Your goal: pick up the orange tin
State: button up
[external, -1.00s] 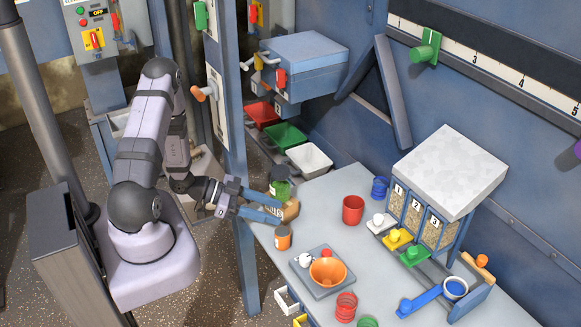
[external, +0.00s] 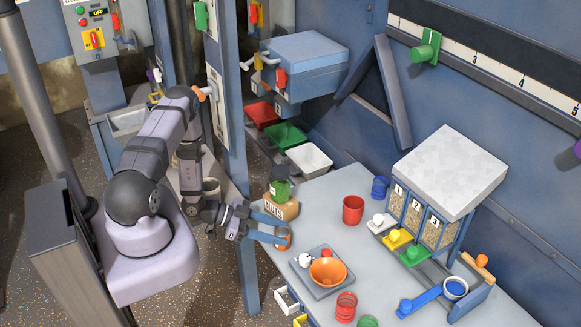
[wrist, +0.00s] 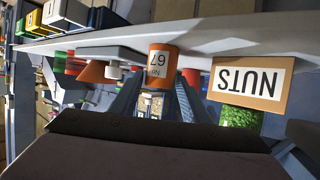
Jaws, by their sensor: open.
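The orange tin (external: 284,236) stands upright near the left edge of the grey-blue table. In the wrist view, which is upside down, the tin (wrist: 161,64) shows a white label reading "No 67". My gripper (external: 277,230) is open, low over the table edge, its blue fingers reaching toward the tin. In the external view the fingers partly cover the tin. In the wrist view the fingertips (wrist: 158,88) lie on either side of the tin's line. I cannot tell whether they touch it.
A red cup (external: 353,210) stands further back. A blue post (external: 246,265) rises beside my gripper.

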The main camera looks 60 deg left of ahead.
aim_at(294, 245)
jog(key=shift+w+d+f, duration=0.1)
jog(key=shift+w+d, duration=0.05)
jog(key=shift+w, duration=0.05)
jog(key=shift+w, duration=0.1)
jog(key=shift+p+x, duration=0.9)
jog(key=shift+x, duration=1.55)
jog(key=c, duration=0.8)
